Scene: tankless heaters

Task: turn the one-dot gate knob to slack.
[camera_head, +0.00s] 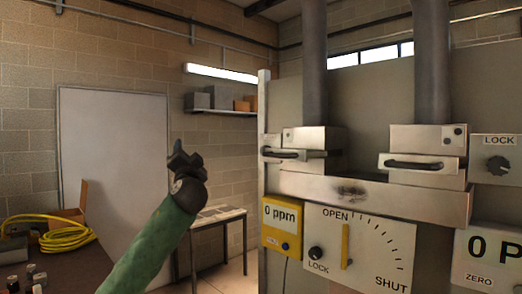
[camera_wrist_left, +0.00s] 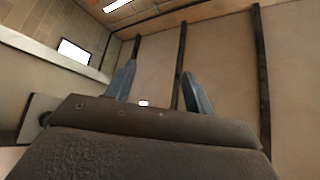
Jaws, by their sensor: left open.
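A dark round knob (camera_head: 315,253) marked LOCK sits at the lower left of a pale panel (camera_head: 375,275) with a yellow pointer (camera_head: 345,245) standing upright towards OPEN. Another dark knob (camera_head: 497,165) sits under a LOCK label at the far right. The left metal box (camera_head: 312,138) seems to carry one small dot, and the right box (camera_head: 425,137) two dots. I cannot tell which knob is the one-dot gate knob, and no slack label is readable. My left gripper (camera_head: 187,158) is open and empty, left of the panels and apart from them. Its fingers (camera_wrist_left: 158,85) stand apart in the wrist view.
A yellow meter (camera_head: 282,227) reading 0 ppm hangs left of the pale panel. A metal ledge (camera_head: 380,200) runs above the panels. Two thick pipes rise over the boxes. A small table (camera_head: 215,217) and a yellow hose (camera_head: 65,237) are at the left.

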